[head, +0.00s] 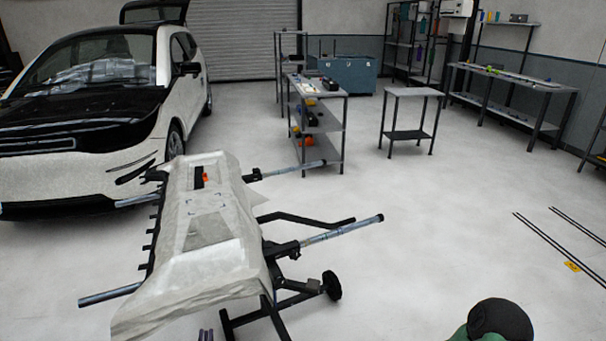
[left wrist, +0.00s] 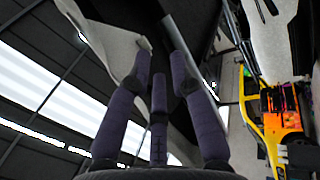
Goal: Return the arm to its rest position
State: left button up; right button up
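My left gripper (head: 206,335) barely shows at the bottom edge of the head view, as dark purple fingertips below the covered stand. In the left wrist view my left gripper (left wrist: 160,62) has its purple fingers spread apart, with nothing seen held between them. My right gripper is not in view. A pale, wrapped panel (head: 215,222) lies on a stand in front of me, with a small orange and black item (head: 203,178) on it.
The stand's metal bars (head: 342,230) stick out on both sides. A white and black car (head: 90,110) is at the left. A shelf cart (head: 318,120) and a small table (head: 411,110) stand behind. The floor at right is mostly clear.

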pick_arm(q)
jog(key=w+d+f+m+g+h+p, duration=0.25)
jog(key=d+m+g, duration=0.3)
jog(key=d, duration=0.35)
jog(key=s+d+f+m+g+h+p, duration=0.1)
jog(key=s+d+f+m+g+h, duration=0.15)
jog(key=s+d+g, duration=0.45)
jog(key=s+d+r+m+g+h+p, duration=0.1)
jog(key=s+d+r+m+g, duration=0.1)
jog(key=s, duration=0.7)
jog(key=s+d+r+m+g+h+p, duration=0.1)
jog(key=s+d+r+m+g, duration=0.2)
jog(key=s, duration=0.5)
jog(key=s+d+r+m+g+h+p, duration=0.1)
jog(key=s+d+r+m+g, duration=0.1)
jog(key=s+d, duration=0.4)
jog(key=s+r+g, duration=0.1)
jog(key=s+g, duration=0.1)
jog(key=s, duration=0.1)
jog(key=shift+s+r, duration=0.2)
jog(key=shift+s, duration=0.15)
jog(key=shift+d, duration=0.1)
jog(key=shift+w+d, duration=0.2)
